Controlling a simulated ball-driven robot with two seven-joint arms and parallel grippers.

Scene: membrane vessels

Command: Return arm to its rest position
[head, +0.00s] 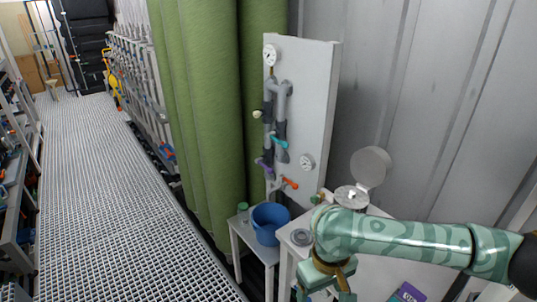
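My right arm (405,239), green with a leaf-like pattern, comes in from the right edge. It bends down at its end, near the small tables. My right gripper (322,283) hangs below a brass-coloured ring at the bottom of the picture. Its fingers are cut off or hidden, so I cannot tell whether it is open or holds anything. My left arm and gripper are not in view.
A blue bucket (270,223) stands on a small white table, left of my arm. Behind are a white panel (312,110) with pipes, gauges and coloured valves, and an open round-lidded vessel (353,196). The grated walkway (110,190) at left looks clear.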

